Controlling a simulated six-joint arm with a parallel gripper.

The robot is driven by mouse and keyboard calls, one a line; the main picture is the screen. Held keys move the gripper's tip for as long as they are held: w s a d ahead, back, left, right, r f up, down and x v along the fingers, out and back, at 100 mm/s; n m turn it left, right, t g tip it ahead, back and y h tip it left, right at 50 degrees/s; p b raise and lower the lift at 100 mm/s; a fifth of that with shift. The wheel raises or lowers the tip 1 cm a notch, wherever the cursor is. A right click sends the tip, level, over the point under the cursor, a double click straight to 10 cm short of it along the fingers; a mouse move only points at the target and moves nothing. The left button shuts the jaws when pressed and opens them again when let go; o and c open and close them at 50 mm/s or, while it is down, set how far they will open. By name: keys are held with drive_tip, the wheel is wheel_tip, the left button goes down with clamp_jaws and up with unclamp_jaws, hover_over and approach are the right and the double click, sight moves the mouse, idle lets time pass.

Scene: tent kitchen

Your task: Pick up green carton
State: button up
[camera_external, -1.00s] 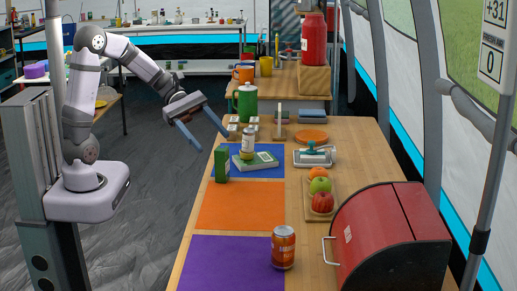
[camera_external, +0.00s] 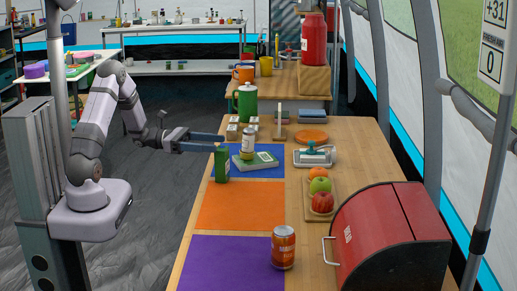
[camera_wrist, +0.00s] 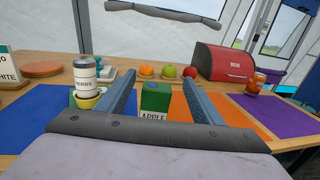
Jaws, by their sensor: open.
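The green carton (camera_external: 222,163) stands upright at the left edge of the blue mat, near the table's left edge. In the wrist view the carton (camera_wrist: 155,99) shows between the two fingers, with a white "APPLE" label low on its front. My gripper (camera_external: 222,142) is open and level, its fingers pointing right at about the height of the carton's top. In the wrist view my gripper's fingers (camera_wrist: 163,98) lie on either side of the carton with gaps. Contact cannot be told, and the carton's lower part is hidden by the gripper body.
A book (camera_external: 255,161) lies on the blue mat (camera_external: 270,175) with a white spice jar (camera_external: 247,141) standing close to the gripper. A green pot (camera_external: 246,103) and small blocks stand behind. The orange mat (camera_external: 240,206) in front is clear. A soda can (camera_external: 283,247) and red bread box are nearer.

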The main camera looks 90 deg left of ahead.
sight(227, 152)
wheel_tip(227, 152, down, 4)
drive_tip(key=shift+r, duration=0.2)
drive_tip(key=shift+w+d+r+p, duration=0.1)
drive_tip(key=shift+w+d, duration=0.1)
drive_tip(key=shift+w, duration=1)
drive_tip(key=shift+w+d+r+p, duration=0.15)
drive_tip(key=shift+w, duration=1.1)
drive_tip(key=shift+w+d+r+p, duration=0.1)
drive_tip(key=shift+w+d, duration=0.1)
drive_tip(key=shift+w, duration=1)
drive_tip(key=c, duration=1.3)
